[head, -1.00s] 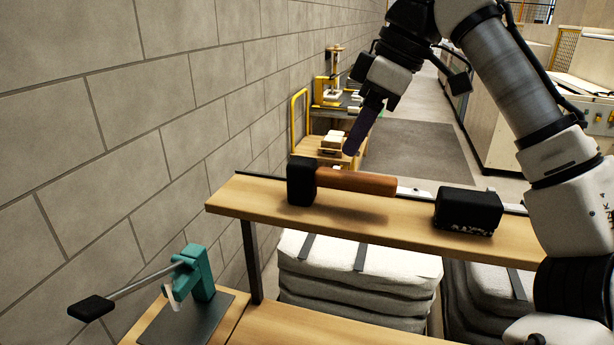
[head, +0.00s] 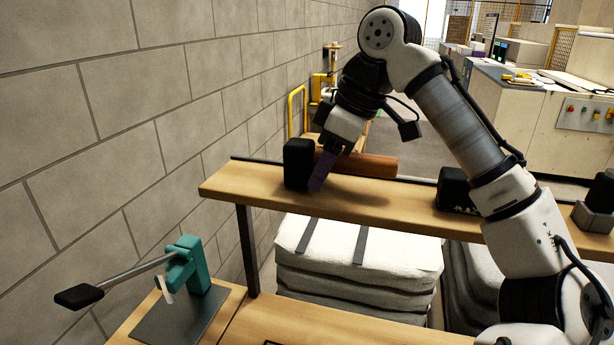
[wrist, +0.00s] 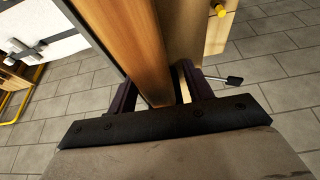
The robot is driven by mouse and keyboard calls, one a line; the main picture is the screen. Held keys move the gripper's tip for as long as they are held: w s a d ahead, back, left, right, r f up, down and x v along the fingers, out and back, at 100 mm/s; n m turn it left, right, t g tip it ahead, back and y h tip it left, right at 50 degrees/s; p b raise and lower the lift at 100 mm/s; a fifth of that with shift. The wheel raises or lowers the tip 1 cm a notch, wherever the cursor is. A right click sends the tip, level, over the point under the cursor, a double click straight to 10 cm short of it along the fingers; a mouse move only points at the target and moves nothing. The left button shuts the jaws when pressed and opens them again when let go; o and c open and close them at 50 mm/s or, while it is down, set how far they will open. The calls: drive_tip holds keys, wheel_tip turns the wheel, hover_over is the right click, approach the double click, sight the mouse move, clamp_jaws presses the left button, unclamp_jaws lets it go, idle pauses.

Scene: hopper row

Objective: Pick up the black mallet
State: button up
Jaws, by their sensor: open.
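The black mallet lies on the wooden shelf (head: 400,203), with its black block head (head: 298,163) at the left and its brown wooden handle (head: 372,166) pointing right. My gripper (head: 318,184) points down at the handle close to the head, and its dark purple fingers hide part of the handle in the head view. In the wrist view, my gripper (wrist: 162,95) is open, with its two fingers apart on either side of a long brown wooden piece, seemingly the handle (wrist: 148,50). I cannot tell whether the fingers touch it. The mallet head does not show there.
A second black block (head: 454,190) stands on the shelf to the right, partly behind my arm. A teal lever press (head: 190,268) stands on the lower bench at left. A block wall runs along the left. Stacked white sacks (head: 358,258) lie under the shelf.

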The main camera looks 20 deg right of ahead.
drive_tip(key=shift+a+f, duration=0.1)
drive_tip(key=shift+f, duration=0.1)
drive_tip(key=c, duration=1)
drive_tip(key=shift+r, duration=0.1)
wheel_tip(320, 180, up, 10)
drive_tip(key=shift+f, duration=0.1)
drive_tip(key=o, duration=0.6)
drive_tip(key=c, duration=0.6)
